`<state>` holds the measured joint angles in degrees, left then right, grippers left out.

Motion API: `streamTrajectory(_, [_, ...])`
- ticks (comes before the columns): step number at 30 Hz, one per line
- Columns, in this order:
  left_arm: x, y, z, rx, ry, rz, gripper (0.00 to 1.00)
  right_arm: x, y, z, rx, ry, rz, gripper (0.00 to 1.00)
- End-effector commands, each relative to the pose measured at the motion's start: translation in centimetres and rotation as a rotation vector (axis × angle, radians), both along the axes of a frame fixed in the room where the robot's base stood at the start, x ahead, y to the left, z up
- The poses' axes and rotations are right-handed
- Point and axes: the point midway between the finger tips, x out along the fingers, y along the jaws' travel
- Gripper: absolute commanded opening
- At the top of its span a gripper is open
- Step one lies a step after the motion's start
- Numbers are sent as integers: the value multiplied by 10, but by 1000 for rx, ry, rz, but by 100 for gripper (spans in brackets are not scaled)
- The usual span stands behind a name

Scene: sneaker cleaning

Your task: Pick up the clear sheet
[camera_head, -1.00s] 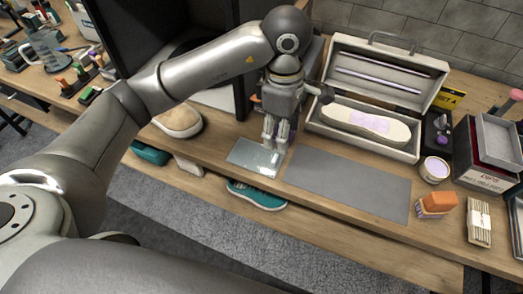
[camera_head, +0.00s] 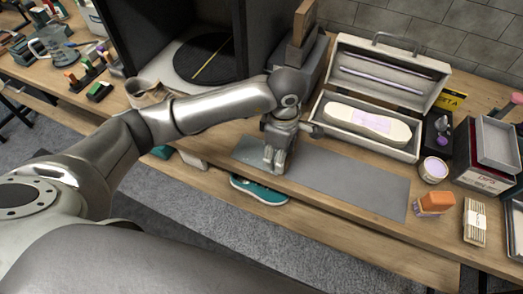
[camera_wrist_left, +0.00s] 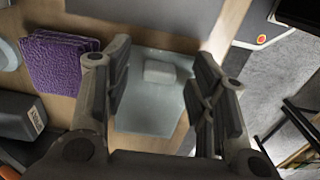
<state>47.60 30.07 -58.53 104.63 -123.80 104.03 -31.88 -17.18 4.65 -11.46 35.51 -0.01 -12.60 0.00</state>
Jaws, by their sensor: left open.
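The clear sheet (camera_head: 248,152) lies flat at the front of the bench, at the left end of the grey mat. In the left wrist view the sheet (camera_wrist_left: 145,118) is a pale see-through plate with a small raised block (camera_wrist_left: 160,72) on it. My left gripper (camera_head: 275,168) points down over the sheet and hides part of it in the head view. In the wrist view its fingers (camera_wrist_left: 162,62) are apart, one on each side of the block. Whether the fingertips touch the sheet I cannot tell. My right gripper is not in view.
The grey mat (camera_head: 350,185) lies to the right. Behind it stands an open box (camera_head: 322,138) holding a pale sole (camera_head: 366,123). A teal shoe (camera_head: 258,191) is below the bench edge.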

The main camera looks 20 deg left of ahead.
Motion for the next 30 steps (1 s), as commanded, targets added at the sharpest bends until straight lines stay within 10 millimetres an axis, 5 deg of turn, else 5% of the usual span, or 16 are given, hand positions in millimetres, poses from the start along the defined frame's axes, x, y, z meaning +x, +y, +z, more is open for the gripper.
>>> streamTrajectory(7, [0,0,-1,0,-1,-1,49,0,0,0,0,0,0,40])
streamTrajectory(18, [0,0,-1,-1,-1,0,2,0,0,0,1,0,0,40])
streamTrajectory(30, [1,0,5,-1,-3,-1,2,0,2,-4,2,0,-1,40])
